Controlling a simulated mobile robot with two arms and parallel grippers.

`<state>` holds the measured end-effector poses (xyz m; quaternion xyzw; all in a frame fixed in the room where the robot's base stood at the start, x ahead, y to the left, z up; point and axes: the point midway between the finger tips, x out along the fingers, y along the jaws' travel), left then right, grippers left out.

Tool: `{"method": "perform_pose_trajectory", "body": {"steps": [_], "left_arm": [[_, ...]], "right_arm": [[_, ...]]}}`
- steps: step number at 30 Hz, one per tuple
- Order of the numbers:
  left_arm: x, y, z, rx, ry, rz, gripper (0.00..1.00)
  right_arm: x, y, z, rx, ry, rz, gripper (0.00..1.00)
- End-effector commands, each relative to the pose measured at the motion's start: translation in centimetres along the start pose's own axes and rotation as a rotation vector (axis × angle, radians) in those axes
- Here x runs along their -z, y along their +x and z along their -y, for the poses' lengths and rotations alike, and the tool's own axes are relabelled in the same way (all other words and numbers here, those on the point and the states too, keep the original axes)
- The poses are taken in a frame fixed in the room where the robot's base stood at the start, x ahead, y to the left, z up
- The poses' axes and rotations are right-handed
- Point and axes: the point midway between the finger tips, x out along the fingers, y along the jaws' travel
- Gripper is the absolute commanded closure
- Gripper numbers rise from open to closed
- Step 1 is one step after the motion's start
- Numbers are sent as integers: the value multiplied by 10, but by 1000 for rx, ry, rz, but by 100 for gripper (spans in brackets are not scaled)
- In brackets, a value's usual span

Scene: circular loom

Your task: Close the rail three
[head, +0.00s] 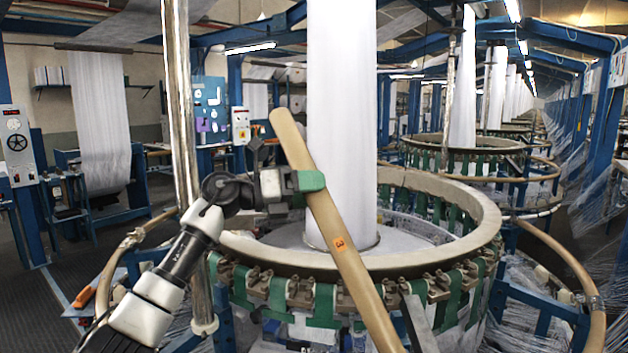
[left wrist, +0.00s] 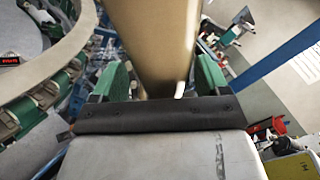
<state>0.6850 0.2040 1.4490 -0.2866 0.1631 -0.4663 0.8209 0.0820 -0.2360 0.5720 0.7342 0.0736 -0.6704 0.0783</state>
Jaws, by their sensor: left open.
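Rail three is a long tan bar (head: 354,272) with an orange tag marked 3. It stands raised and tilted in front of the circular loom (head: 470,236), its top end up and to the left, its lower end running out of the bottom of the head view. My left gripper (head: 308,182) is at the upper part of the rail, its green-padded fingers open. In the left wrist view the rail (left wrist: 152,40) lies between the two green fingers (left wrist: 150,80). I cannot tell whether the pads touch it. My right gripper is not in view.
A white fabric column (head: 341,90) rises from the loom's middle, behind the rail. A shiny metal post (head: 182,120) stands just left of my gripper. Other curved rails swing out at the left (head: 128,243) and right (head: 570,258). Open floor lies at the far left.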

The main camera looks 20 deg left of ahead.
Motion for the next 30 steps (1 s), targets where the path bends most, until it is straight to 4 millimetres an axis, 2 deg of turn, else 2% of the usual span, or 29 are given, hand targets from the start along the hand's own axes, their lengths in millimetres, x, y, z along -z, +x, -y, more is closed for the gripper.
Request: {"method": "perform_pose_trajectory", "body": {"steps": [4, 12, 25, 30], "left_arm": [[0, 9, 0, -1, 1, -1, 24], [1, 10, -1, -1, 1, -1, 24], [1, 9, 0, -1, 0, 0, 90], [2, 7, -3, 1, -1, 3, 92]], "right_arm": [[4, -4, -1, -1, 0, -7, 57], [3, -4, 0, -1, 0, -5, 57], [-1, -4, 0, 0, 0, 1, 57], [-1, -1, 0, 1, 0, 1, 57]]}}
